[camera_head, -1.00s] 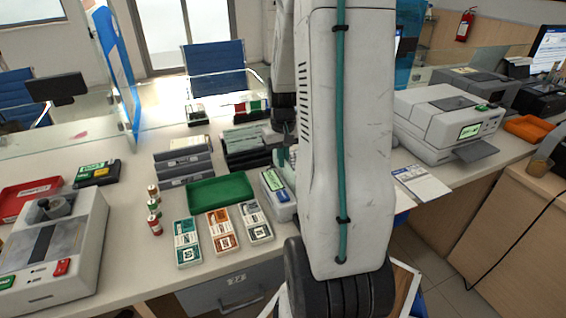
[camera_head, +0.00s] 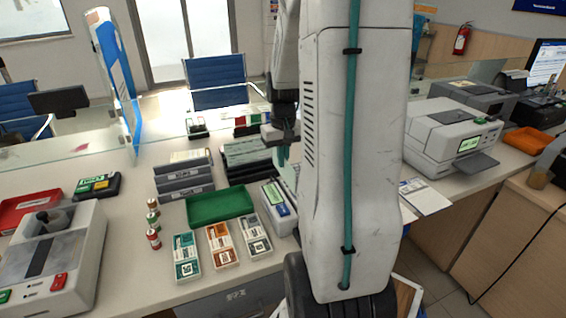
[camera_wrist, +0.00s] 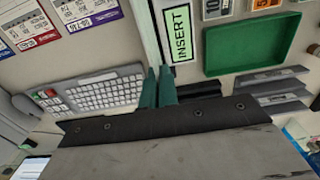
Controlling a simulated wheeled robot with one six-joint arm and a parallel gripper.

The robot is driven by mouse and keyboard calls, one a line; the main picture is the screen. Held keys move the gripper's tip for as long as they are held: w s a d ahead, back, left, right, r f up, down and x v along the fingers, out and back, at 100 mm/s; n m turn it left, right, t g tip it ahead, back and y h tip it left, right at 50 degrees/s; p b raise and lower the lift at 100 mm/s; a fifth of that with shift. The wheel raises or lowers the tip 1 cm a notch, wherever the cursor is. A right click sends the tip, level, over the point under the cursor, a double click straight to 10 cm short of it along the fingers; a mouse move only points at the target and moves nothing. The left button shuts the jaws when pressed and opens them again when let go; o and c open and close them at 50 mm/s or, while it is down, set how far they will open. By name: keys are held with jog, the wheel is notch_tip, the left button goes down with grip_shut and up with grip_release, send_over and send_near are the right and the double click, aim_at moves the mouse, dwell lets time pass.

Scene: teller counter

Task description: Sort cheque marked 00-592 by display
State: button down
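My gripper (camera_wrist: 158,88) points down over the counter; its two teal fingers are close together, and I cannot tell whether something thin is between them. In the head view my gripper (camera_head: 284,155) is partly hidden by my arm. A small pale device (camera_head: 277,208) stands right of the green tray (camera_head: 220,206). Its green display (camera_wrist: 180,36) reads INSERT in the wrist view, just beyond the fingers. The green tray (camera_wrist: 252,68) lies right of it. Printed slips with purple and red bands (camera_wrist: 88,12) lie at upper left. I cannot read a cheque marked 00-592.
Grey labelled holders (camera_head: 183,172) and black holders (camera_head: 246,160) stand behind the tray. Several coloured cards (camera_head: 221,243) and small rolls (camera_head: 153,222) lie in front. A keyboard (camera_wrist: 95,95) is left of the fingers. A printer (camera_head: 455,140) stands at right, a grey machine (camera_head: 50,260) at left.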

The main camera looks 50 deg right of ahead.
jog(key=shift+r, duration=1.75)
